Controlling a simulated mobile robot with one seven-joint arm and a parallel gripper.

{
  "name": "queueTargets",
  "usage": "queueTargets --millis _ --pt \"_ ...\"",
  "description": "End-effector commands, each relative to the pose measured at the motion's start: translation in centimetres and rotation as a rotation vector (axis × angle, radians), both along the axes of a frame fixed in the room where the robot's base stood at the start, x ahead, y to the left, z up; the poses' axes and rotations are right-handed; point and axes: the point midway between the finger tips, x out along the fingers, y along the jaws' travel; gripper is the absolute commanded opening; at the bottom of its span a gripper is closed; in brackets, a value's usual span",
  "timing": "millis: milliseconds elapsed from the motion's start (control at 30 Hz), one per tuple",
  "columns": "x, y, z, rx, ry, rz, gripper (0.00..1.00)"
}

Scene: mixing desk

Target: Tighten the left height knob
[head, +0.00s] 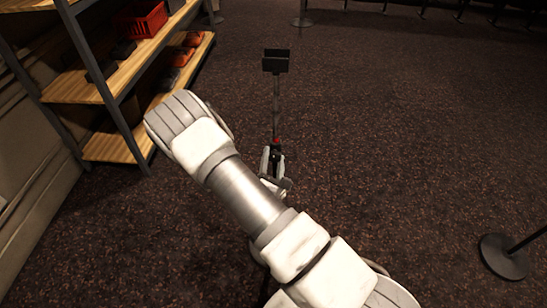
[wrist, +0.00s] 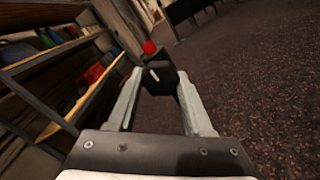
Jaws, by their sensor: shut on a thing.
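My gripper (head: 272,165) is at the end of my outstretched arm in the head view. In the wrist view its two pale fingers (wrist: 161,82) close on a black part (wrist: 160,80) with a small light mark. A red piece (wrist: 150,47) sits just beyond that part. In the head view a thin grey shaft (head: 276,105) runs from the red piece (head: 277,141) up to a dark rectangular head (head: 275,61). The shaft seems to belong to the held thing. I cannot make out a mixing desk or a left height knob in either view.
A shelf unit with wooden boards (head: 90,88) stands at the left, holding a red basket (head: 143,20) and shoes (head: 192,39). A post with a round dark base (head: 503,258) stands at the lower right. The carpet (head: 390,130) between is clear.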

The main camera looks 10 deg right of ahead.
Motion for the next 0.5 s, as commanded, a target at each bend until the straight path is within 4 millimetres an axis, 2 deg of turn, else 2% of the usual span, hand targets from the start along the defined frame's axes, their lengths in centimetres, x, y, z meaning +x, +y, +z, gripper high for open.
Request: queueTargets --millis 500 --pt "0.02 0.03 0.01 0.050 -0.016 0.000 0.00"
